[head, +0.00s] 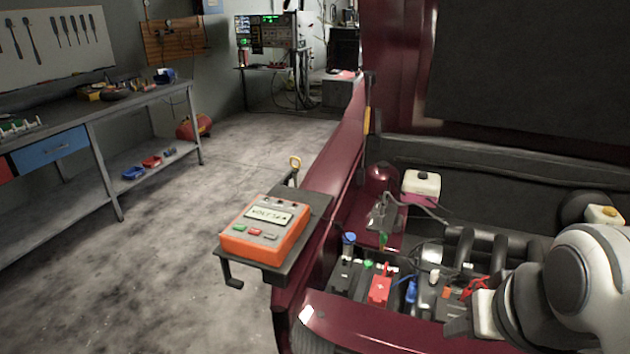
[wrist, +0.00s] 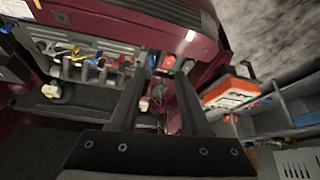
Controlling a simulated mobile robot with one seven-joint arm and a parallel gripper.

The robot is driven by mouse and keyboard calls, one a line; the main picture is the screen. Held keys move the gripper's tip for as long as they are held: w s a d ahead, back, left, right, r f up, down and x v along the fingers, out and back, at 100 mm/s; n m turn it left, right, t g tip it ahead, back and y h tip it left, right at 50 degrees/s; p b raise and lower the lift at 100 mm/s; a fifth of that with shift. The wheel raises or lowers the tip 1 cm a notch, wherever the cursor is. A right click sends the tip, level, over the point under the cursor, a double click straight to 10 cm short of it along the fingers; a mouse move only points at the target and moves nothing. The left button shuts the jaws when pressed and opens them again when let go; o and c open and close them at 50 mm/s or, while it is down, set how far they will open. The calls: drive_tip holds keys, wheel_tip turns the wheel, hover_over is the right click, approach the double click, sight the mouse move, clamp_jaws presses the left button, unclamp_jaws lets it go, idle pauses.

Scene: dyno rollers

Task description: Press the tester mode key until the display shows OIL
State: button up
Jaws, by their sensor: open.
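The tester (head: 265,232) is an orange box with a pale face, lying on a dark tray at the edge of the dark red car's fender. Its display (head: 268,213) shows small dark characters that look like VOLTS, but they are too small to be sure. Below the display are a green key (head: 239,229), a red key (head: 254,232) and a grey key (head: 269,237); I cannot tell which is the mode key. In the wrist view the tester (wrist: 232,90) is right of my gripper (wrist: 164,76), which is open and empty, over the engine bay, apart from the tester.
The engine bay has a red-topped part (head: 379,290), hoses and a white-capped reservoir (head: 421,185). The raised hood is above. A workbench (head: 100,100) stands at the left, with open floor (head: 160,260) between it and the car.

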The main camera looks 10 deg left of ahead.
clamp_jaws()
idle(1.4)
